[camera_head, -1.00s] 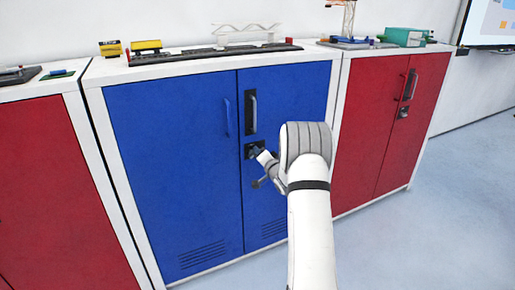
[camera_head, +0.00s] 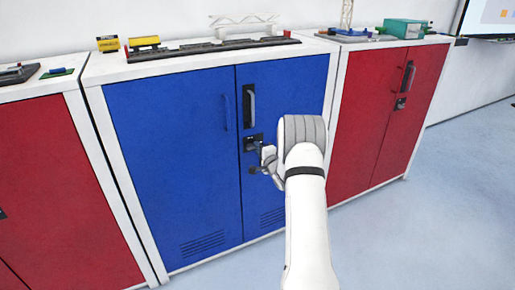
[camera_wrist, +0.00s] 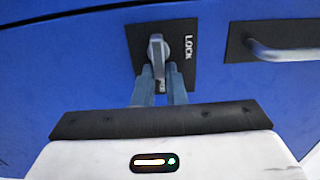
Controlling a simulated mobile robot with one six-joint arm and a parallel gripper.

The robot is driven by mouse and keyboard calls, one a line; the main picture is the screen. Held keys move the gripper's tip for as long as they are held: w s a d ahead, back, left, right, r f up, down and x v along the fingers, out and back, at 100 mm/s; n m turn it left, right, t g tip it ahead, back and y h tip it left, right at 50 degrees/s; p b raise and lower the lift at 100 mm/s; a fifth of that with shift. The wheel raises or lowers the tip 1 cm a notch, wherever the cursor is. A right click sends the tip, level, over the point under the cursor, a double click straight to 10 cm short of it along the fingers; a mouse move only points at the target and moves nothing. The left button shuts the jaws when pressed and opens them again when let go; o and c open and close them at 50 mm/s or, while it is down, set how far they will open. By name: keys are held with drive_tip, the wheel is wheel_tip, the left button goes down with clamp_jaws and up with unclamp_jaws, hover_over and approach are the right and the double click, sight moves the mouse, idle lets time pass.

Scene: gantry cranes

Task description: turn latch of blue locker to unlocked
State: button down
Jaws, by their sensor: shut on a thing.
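The blue locker (camera_head: 175,165) has two closed doors and stands in the middle of the head view. Its latch is a small grey knob (camera_wrist: 158,52) on a black plate (camera_wrist: 182,75) lettered "LOCK" in the wrist view. In the head view the plate (camera_head: 249,145) is partly hidden by my arm. My gripper (camera_wrist: 159,78) is at the plate, with its two fingers close together around the lower part of the knob. The gripper also shows from behind in the head view (camera_head: 258,150).
A black handle plate with a grey handle (camera_head: 249,106) is above the latch; the handle also shows at right in the wrist view (camera_wrist: 285,48). Red lockers stand on the left (camera_head: 60,185) and right (camera_head: 375,115). Crane models (camera_head: 215,45) stand on top. Floor at right is clear.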

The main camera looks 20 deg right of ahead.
drive_tip(key=shift+a+f, duration=0.15)
drive_tip(key=shift+a, duration=0.05)
drive_tip(key=c, duration=1.5)
unclamp_jaws()
drive_tip(key=shift+d, duration=0.1)
drive_tip(key=s+p, duration=0.1)
drive_tip(key=s, duration=0.6)
drive_tip(key=shift+s+d, duration=0.15)
drive_tip(key=shift+s, duration=0.25)
